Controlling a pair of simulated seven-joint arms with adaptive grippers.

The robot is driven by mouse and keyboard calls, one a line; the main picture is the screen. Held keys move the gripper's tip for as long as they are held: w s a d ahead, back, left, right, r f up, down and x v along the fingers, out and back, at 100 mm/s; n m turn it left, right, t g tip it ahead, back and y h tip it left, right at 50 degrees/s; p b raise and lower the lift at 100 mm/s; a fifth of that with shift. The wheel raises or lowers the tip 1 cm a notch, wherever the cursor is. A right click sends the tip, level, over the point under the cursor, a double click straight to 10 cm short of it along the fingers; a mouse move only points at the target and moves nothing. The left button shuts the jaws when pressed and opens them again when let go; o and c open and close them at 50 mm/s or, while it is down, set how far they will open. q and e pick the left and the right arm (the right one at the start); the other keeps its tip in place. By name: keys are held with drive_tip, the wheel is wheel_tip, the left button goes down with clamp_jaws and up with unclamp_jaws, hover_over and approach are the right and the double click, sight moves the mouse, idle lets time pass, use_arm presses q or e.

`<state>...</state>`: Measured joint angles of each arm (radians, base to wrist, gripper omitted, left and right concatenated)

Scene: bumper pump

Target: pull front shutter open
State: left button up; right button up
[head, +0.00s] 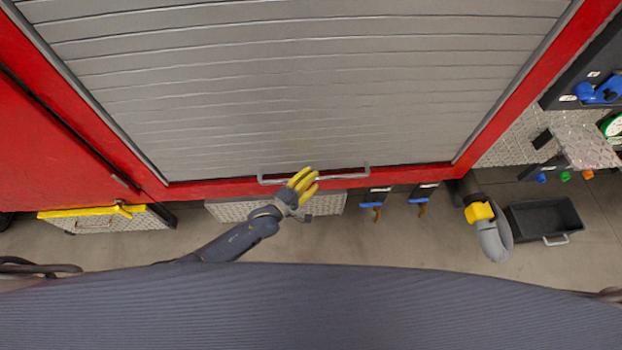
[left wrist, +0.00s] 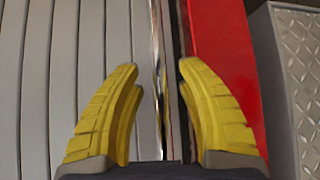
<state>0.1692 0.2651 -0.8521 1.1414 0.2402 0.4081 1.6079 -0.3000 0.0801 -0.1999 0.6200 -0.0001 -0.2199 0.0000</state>
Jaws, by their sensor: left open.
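The front shutter (head: 300,100) is a grey slatted roller door in a red frame, and it is down. Its slats also fill the left of the left wrist view (left wrist: 60,60). A metal bar handle (head: 345,176) runs along its bottom edge. My left gripper (head: 308,178) with yellow fingers is at the middle of this handle and covers part of it. In the left wrist view, the open fingers (left wrist: 158,72) stand on either side of the shiny handle bar (left wrist: 157,40). I cannot tell whether they touch it. My right gripper is not in view.
A diamond-plate step (head: 325,203) lies below the shutter. Two blue-and-brown fittings (head: 370,205) hang to its right. A grey hose with a yellow band (head: 492,240) and a black bin (head: 550,218) are farther right. A yellow-edged step (head: 100,218) is at the left.

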use_arm(q)
drive_tip(key=shift+c, duration=0.5)
clamp_jaws()
